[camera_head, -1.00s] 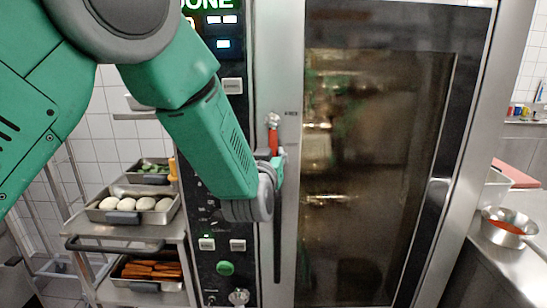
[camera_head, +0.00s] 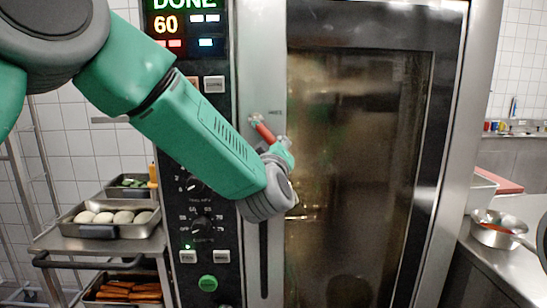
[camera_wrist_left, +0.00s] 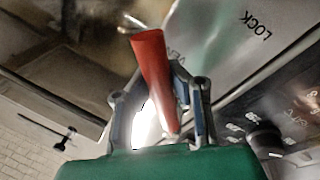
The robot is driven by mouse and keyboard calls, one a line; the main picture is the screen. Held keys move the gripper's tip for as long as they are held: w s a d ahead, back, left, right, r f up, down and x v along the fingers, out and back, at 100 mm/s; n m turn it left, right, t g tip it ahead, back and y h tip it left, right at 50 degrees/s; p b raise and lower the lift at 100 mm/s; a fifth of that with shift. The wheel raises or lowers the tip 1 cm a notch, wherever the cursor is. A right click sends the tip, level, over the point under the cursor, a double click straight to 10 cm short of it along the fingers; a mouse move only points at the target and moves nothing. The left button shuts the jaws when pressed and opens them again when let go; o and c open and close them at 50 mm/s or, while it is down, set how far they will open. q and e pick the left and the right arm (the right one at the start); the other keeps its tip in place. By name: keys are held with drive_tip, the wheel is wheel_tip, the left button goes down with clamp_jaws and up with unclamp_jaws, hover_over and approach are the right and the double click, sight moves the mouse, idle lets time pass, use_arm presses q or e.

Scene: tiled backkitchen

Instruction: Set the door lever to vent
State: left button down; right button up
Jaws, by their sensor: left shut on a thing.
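The oven's door lever has a red handle (camera_head: 263,130) on the steel door edge. It is tilted, upper end to the left and lower end at my left gripper. My left gripper (camera_head: 283,150) is shut on it. In the left wrist view the red handle (camera_wrist_left: 152,72) stands between the two fingers (camera_wrist_left: 160,105). My right gripper is not in view.
The oven door (camera_head: 350,170) has dark glass with a lit interior. The display (camera_head: 183,22) reads DONE and 60. A rack at left holds a tray of white rounds (camera_head: 110,225). A steel bowl (camera_head: 497,229) stands on the right counter.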

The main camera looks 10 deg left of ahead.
use_arm(q)
drive_tip(key=shift+w+d+r+n, duration=0.1)
drive_tip(key=shift+n, duration=0.3)
drive_tip(key=c, duration=1.4)
unclamp_jaws()
drive_tip(key=shift+w, duration=0.1)
drive_tip(key=shift+r, duration=0.1)
